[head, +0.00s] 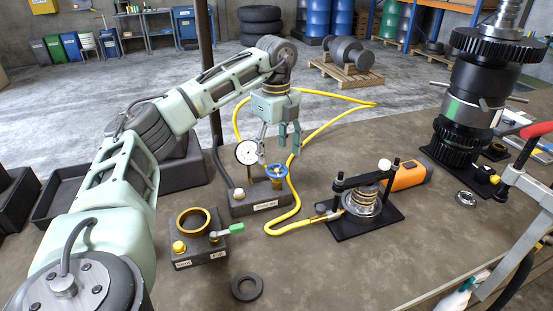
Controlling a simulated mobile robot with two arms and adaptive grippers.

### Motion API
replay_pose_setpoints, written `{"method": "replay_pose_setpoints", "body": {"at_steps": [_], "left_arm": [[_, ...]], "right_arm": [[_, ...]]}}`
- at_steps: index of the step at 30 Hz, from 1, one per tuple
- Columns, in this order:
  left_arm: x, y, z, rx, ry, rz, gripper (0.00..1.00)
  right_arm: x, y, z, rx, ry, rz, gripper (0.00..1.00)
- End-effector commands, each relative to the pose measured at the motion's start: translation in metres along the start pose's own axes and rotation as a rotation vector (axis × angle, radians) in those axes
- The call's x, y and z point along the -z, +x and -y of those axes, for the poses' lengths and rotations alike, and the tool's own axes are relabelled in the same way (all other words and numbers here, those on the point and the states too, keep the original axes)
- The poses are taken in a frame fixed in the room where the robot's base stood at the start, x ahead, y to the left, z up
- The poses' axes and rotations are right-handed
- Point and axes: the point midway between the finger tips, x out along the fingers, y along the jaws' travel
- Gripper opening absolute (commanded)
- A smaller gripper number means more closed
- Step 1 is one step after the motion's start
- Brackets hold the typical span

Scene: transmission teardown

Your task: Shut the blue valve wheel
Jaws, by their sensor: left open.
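The blue valve wheel (276,171) sits on top of a dark valve block (243,205) near the middle of the bench. A white round gauge (247,152) stands on the same block, just left of the wheel. My left gripper (278,143) comes in from the left and hangs fingers down above the wheel, a little behind or over it. Its fingers are apart and nothing shows between them. I cannot tell whether a finger touches the gauge or wheel. My right gripper does not show.
A yellow hose (293,201) loops around the block and joins a spring fixture (361,201) at the right. A brass ring fixture with a green lever (236,229) stands front left. A black ring (246,287) lies in front. A tall gear assembly (468,100) and a red-handled clamp (537,130) are at right.

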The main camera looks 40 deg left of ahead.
Motion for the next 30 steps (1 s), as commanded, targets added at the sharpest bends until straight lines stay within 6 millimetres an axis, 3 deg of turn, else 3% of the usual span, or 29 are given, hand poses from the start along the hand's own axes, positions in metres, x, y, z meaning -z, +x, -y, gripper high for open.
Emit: {"method": "replay_pose_setpoints", "body": {"at_steps": [4,9,15,20,30], "left_arm": [[0.0,0.024,-0.001,-0.004,0.0,0.0,0.63],[0.0,0.043,0.0,-0.002,0.0,-0.001,0.63],[0.0,0.051,0.0,0.001,0.001,-0.001,0.63],[0.0,0.051,0.0,0.001,0.001,-0.001,0.63],[0.0,0.05,0.0,0.0,0.001,-0.001,0.33]], "right_arm": [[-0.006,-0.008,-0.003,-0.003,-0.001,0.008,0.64],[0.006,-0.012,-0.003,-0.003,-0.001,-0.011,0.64],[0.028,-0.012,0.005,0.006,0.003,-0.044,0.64],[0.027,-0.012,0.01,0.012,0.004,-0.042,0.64],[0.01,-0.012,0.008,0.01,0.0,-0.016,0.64]]}}
